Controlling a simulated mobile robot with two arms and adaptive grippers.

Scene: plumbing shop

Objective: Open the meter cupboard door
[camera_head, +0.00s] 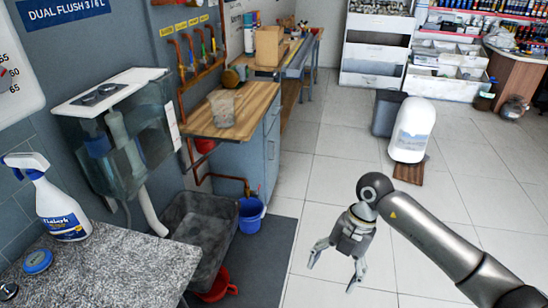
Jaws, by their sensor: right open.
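No cupboard marked as a meter cupboard shows clearly in the head view. A blue-grey cabinet (238,166) stands under the wooden worktop, its fronts facing the aisle. The fronts look shut, though they are seen at a steep angle. I cannot tell if this is the meter cupboard. My right gripper (336,271) is open and empty, pointing down above the tiled floor. It is to the right of the cabinet and in front of it, touching nothing. My left gripper is out of view.
A wooden worktop (205,118) carries a clear container. A grey tub (200,228), blue bucket (251,216) and red funnel (220,288) are on the floor at left. A granite-look counter (120,275) holds a spray bottle (58,208). A white rounded unit (412,130) stands ahead. Tiled floor is clear mid-view.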

